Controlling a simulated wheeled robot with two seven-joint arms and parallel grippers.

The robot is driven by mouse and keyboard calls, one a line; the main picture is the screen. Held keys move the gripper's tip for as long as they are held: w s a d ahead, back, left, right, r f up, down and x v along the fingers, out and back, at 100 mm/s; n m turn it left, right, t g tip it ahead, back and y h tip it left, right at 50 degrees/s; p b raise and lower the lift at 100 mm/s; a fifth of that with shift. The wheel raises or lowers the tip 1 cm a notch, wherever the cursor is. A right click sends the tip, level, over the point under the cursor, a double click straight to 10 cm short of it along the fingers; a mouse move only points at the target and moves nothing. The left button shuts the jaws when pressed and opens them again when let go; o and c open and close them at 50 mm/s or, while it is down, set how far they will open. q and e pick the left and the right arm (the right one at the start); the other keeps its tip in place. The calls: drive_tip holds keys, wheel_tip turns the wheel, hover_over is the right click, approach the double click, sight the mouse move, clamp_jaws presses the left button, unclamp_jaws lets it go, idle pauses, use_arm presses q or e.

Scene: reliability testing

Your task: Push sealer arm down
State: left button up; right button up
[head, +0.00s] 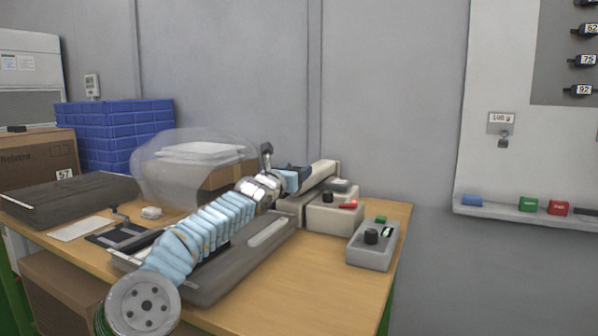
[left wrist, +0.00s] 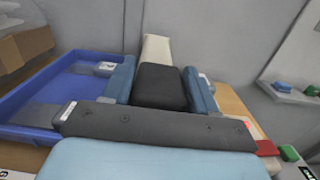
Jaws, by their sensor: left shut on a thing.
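The sealer (head: 287,212) is a beige unit at the back right of the wooden table. Its beige arm (head: 323,172) shows beyond my left gripper (head: 298,177). In the left wrist view the beige arm (left wrist: 157,50) ends in a black block (left wrist: 160,88), which sits between the two blue fingers of my left gripper (left wrist: 162,85). The gripper is shut on this black end. My arm hides part of the sealer, so I cannot tell how far its arm stands above the base. My right gripper is not in view.
A translucent bag (head: 165,178), blue bins (head: 110,135) and a dark case (head: 70,193) lie left.

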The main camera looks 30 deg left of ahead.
use_arm(q)
drive_tip(key=o, duration=1.4)
drive_tip(key=shift+f, duration=0.75)
drive_tip(key=shift+s+f, duration=0.1)
drive_tip(key=shift+s, duration=0.2)
drive_tip(key=s, duration=0.8)
drive_tip(key=s+d+r, duration=0.1)
drive_tip(key=s, duration=0.3)
drive_tip(key=shift+s+d, duration=0.15)
drive_tip(key=shift+s, duration=0.55)
drive_tip(key=shift+f, duration=0.1)
